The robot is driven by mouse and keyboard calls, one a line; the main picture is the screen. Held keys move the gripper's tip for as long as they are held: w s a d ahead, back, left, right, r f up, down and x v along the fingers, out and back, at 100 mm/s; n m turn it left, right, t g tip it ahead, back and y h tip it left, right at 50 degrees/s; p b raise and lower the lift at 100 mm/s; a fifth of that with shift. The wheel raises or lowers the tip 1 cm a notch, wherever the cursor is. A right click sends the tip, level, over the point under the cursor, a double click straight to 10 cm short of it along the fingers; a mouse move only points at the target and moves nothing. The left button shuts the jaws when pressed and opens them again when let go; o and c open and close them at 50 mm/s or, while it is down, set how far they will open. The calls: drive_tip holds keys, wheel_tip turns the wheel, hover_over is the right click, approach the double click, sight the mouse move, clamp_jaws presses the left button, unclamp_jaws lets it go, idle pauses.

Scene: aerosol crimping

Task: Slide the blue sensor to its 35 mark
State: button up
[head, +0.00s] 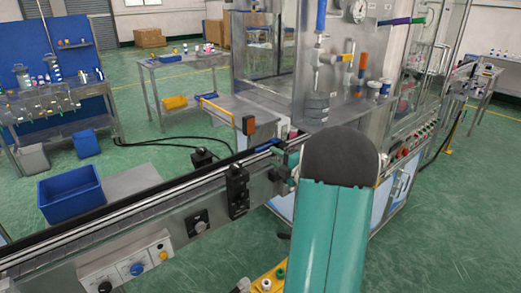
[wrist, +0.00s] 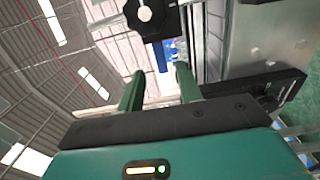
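A small blue part (head: 268,144), which looks like the blue sensor, sits at the conveyor rail by the machine's entrance in the head view. A blue patch (wrist: 168,50) shows beyond my fingertips in the wrist view; I cannot tell for sure that it is the same part. No scale or 35 mark is readable. My gripper (wrist: 161,78) is open, with its two green fingers apart and nothing between them. In the head view my gripper (head: 287,163) is beside the conveyor's near side, partly hidden by my teal arm.
The conveyor (head: 140,200) runs from lower left to the glass-walled machine (head: 335,90). A black box (head: 237,190) is on its near side, and an orange-faced sensor (head: 249,125) stands behind. A black knob (wrist: 146,14) is close above the fingers. A blue bin (head: 70,193) lies beyond the conveyor.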

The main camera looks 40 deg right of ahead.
sight(263, 150)
drive_tip(key=w, duration=0.7)
drive_tip(key=shift+w+d, duration=0.2)
drive_tip(key=shift+d, duration=0.2)
clamp_jaws()
drive_tip(key=shift+f, duration=0.1)
